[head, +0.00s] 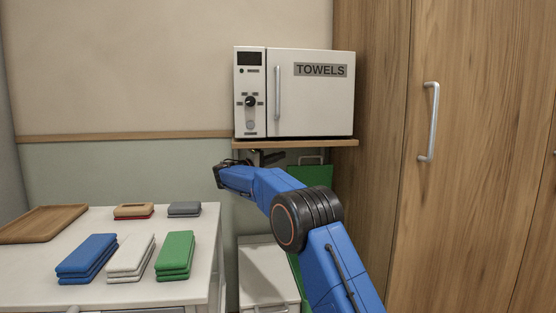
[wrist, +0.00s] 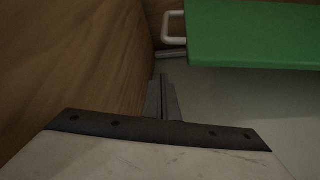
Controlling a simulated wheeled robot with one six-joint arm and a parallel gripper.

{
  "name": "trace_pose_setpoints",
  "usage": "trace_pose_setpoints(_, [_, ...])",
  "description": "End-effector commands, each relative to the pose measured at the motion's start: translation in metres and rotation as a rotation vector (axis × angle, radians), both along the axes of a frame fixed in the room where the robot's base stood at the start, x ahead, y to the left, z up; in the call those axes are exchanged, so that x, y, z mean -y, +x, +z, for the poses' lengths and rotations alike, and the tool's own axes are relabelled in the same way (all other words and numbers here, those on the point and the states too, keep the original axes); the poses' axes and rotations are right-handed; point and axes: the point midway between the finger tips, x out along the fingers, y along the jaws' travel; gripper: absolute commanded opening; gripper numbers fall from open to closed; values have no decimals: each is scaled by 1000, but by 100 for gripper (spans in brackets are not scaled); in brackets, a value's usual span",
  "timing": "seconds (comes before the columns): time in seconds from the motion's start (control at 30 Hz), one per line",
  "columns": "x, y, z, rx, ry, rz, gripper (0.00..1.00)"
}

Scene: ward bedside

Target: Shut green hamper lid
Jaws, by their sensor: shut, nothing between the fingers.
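The green hamper lid (head: 312,174) stands raised under the shelf in the head view, with a pale handle (head: 311,159) at its top edge. The hamper below it is mostly hidden behind my arm; a green strip (head: 294,272) shows. In the wrist view the lid (wrist: 255,35) fills the upper right, its white handle (wrist: 174,27) sticking out to the left. My gripper (wrist: 162,95) is shut and empty, apart from the lid and handle in that picture.
A white bin (head: 265,270) stands left of the hamper, beside the table (head: 130,220) with folded cloths and a wooden tray (head: 42,224). A shelf (head: 295,143) with the TOWELS cabinet (head: 310,95) hangs closely above. A wooden wardrobe (head: 480,150) closes off the right.

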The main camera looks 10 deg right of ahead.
Motion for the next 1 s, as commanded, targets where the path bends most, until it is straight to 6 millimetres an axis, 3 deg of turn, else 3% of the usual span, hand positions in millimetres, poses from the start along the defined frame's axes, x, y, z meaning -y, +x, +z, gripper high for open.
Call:
trace_pose_setpoints(0.2, [31, 16, 5, -1, 0, -2, 0])
trace_pose_setpoints(0.5, [59, 32, 11, -1, 1, -1, 0])
trace_pose_setpoints(1.0, [63, -3, -1, -3, 1, 0, 0])
